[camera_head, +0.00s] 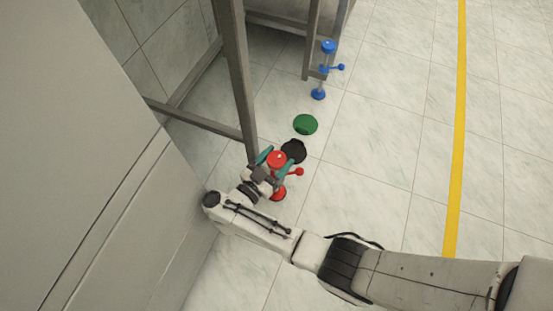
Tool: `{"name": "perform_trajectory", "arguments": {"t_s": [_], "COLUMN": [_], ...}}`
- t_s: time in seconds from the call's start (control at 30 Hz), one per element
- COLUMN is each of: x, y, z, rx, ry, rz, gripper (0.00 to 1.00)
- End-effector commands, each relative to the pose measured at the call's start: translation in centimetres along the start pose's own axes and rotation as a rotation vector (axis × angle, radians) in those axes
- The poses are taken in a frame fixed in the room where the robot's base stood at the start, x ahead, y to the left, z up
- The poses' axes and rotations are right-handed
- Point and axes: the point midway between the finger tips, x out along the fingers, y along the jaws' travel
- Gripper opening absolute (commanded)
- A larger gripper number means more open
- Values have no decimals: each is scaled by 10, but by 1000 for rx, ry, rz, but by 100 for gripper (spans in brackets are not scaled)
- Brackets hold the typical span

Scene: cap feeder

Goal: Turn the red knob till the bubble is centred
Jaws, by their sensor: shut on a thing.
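The red knob (299,172) sticks out to the right from a red upright fitting near the foot of a grey frame leg. The fitting has a round red top (277,158) and a red foot (279,194). My gripper (276,161) has teal fingers on either side of the red fitting's upper part and is shut on it. I cannot tell exactly which part the fingers press. The bubble cannot be made out in this view.
A blue fitting (324,69) of similar shape stands further back. A green disc (305,124) and a black disc (293,150) lie on the tiled floor. A large grey cabinet (70,150) fills the left. The floor right of the fittings is clear, with a yellow line (457,130).

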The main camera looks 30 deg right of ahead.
Motion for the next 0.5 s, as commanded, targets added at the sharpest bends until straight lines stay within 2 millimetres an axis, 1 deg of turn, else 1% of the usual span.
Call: {"name": "perform_trajectory", "arguments": {"t_s": [0.17,0.2,0.4,0.5], "x": [0,0,0,0], "y": [1,1,1,0], "z": [0,0,0,0], "rx": [-1,-1,0,0], "ry": [0,1,1,1], "rz": [2,2,1,1], "gripper": [34,66,85,86]}}
